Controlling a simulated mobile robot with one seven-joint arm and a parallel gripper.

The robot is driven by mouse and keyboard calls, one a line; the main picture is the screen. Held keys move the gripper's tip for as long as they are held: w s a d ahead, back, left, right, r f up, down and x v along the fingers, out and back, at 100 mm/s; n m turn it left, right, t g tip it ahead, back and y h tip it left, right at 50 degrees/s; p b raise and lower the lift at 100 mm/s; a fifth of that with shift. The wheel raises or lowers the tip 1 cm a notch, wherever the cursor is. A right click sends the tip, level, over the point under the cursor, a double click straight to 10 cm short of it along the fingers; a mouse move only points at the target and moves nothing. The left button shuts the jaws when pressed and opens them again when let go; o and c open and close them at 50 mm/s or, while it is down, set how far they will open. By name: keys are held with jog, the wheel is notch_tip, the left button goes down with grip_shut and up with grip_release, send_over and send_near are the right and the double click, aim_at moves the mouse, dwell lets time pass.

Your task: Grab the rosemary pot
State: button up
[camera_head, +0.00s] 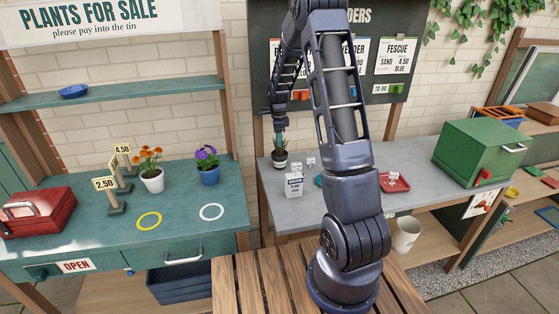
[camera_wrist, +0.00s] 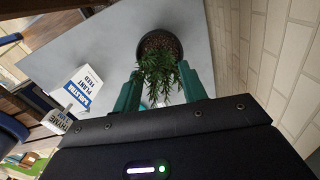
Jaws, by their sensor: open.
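The rosemary pot (camera_head: 280,159) is a small dark pot with a green plant, standing at the left end of the grey bench. In the wrist view the pot (camera_wrist: 160,42) shows a round dark rim, brown soil and needle-like leaves. My gripper (camera_head: 280,130) is above the pot in the head view, with its fingers small and partly unclear. In the wrist view my gripper (camera_wrist: 160,72) is open, with one green finger on each side of the leaves. The fingers stop short of the pot's rim, and I cannot tell whether they touch leaves.
A white plant feed box (camera_head: 294,184) stands on the bench just in front of the pot; the wrist view shows this box (camera_wrist: 78,88) left of my fingers. A red tray (camera_head: 394,183) lies farther right. The brick wall (camera_wrist: 278,60) is close on the right in the wrist view.

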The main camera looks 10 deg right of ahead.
aim_at(280, 154)
jog(key=f, duration=0.4)
jog(key=shift+s+d+f, duration=0.1)
jog(key=shift+d+f, duration=0.1)
jog(key=shift+f, duration=0.05)
jog(key=shift+c, duration=0.4)
grip_shut()
